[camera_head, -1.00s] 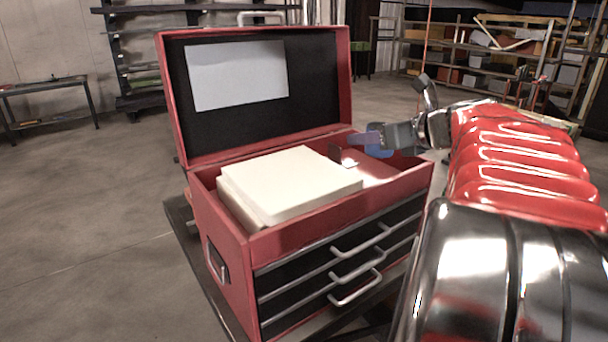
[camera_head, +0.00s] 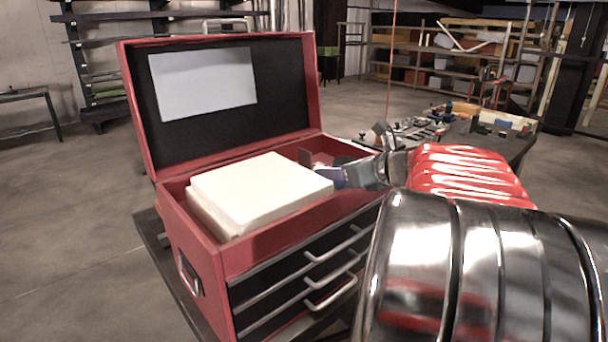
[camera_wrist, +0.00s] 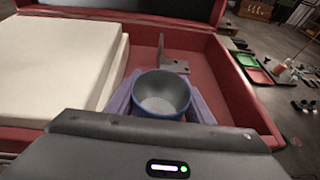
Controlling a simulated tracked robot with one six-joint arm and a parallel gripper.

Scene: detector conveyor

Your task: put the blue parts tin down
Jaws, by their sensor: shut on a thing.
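The blue parts tin (camera_wrist: 162,95) is a round open cup, empty inside, held upright between the purple-tipped fingers of my gripper (camera_wrist: 158,104) in the wrist view. In the head view my gripper (camera_head: 330,176) is over the right part of the open red toolbox (camera_head: 262,252), and the tin is mostly hidden there. The tin appears within the toolbox's right compartment. I cannot tell whether its base touches the compartment floor.
A white block stack (camera_head: 260,188) fills the toolbox's left side. A metal angle bracket (camera_wrist: 172,60) stands behind the tin. The lid (camera_head: 222,110) is raised at the back. A cluttered dark table (camera_head: 490,140) stands behind on the right.

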